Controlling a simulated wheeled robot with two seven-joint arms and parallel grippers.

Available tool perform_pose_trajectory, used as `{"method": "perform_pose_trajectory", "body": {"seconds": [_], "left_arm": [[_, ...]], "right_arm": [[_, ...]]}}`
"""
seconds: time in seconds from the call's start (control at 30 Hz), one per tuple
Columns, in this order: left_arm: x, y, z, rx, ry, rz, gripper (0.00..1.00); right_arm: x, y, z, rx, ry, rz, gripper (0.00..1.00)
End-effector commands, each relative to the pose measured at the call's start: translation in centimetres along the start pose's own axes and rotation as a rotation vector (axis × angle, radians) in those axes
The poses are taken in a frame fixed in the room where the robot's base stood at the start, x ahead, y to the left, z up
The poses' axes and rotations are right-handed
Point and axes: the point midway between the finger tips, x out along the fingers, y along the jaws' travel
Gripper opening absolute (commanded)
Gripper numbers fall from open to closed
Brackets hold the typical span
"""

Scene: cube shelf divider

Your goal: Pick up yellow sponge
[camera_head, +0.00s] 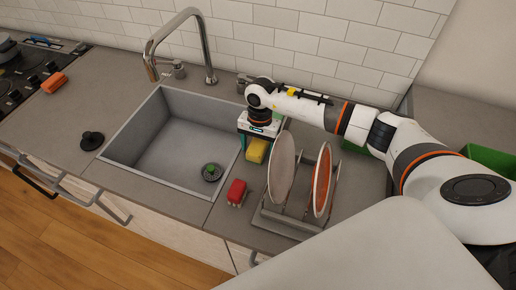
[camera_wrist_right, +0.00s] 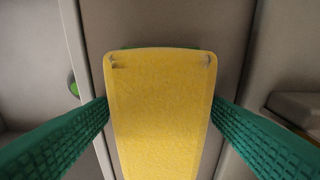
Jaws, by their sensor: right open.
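The yellow sponge (camera_head: 257,150) is on the counter strip between the sink and the dish rack in the head view. My right gripper (camera_head: 254,142) is directly over it. In the right wrist view the sponge (camera_wrist_right: 160,110) fills the middle, between the two green fingers of my right gripper (camera_wrist_right: 160,118). The fingers are open, one on each side, and a narrow gap seems to show at each fingertip. Whether either finger touches the sponge is hard to tell. My left gripper is not in view.
A red sponge-like block (camera_head: 237,192) lies in front, left of the dish rack (camera_head: 283,222) with its upright plates (camera_head: 322,180). The sink (camera_head: 133,154) is to the left, with a tall faucet (camera_head: 209,50) behind. A black plug (camera_head: 92,140) and orange block (camera_head: 54,82) lie farther left.

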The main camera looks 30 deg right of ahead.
Motion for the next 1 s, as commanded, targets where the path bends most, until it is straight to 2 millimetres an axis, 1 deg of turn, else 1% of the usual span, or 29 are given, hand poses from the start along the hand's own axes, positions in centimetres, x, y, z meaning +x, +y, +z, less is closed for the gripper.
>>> {"method": "perform_pose_trajectory", "body": {"seconds": [0.17,0.2,0.37,0.4,0.47,0.5,0.73,0.87,0.9,0.93,1.0], "left_arm": [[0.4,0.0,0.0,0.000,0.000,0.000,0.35],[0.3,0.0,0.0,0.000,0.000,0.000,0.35],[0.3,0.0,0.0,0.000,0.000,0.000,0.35],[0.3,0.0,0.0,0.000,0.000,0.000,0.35],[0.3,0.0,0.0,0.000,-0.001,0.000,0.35],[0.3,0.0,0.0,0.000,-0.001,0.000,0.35],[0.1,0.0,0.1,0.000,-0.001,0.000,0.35],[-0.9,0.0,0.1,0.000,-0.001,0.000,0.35],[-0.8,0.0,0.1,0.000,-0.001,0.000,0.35],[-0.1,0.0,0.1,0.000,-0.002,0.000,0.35],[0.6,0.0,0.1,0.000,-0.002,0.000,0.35]], "right_arm": [[0.2,0.0,0.0,0.000,0.000,0.000,0.73],[0.2,0.0,0.0,0.000,0.000,0.000,0.71],[0.1,0.0,0.0,0.000,0.001,0.000,0.45],[0.1,0.0,0.0,0.000,0.001,0.000,0.38],[0.1,0.0,0.0,0.000,0.001,0.000,0.29],[0.1,0.0,0.0,0.000,0.001,0.000,0.25],[0.0,0.0,0.0,0.000,0.001,0.000,0.25],[-0.6,0.0,-0.1,0.001,0.002,0.000,0.25],[-0.8,0.1,-0.1,0.000,0.000,0.002,0.25],[-1.2,0.1,0.0,-0.001,-0.003,0.004,0.25],[-2.6,0.1,-0.2,-0.003,-0.005,0.005,0.25]]}}
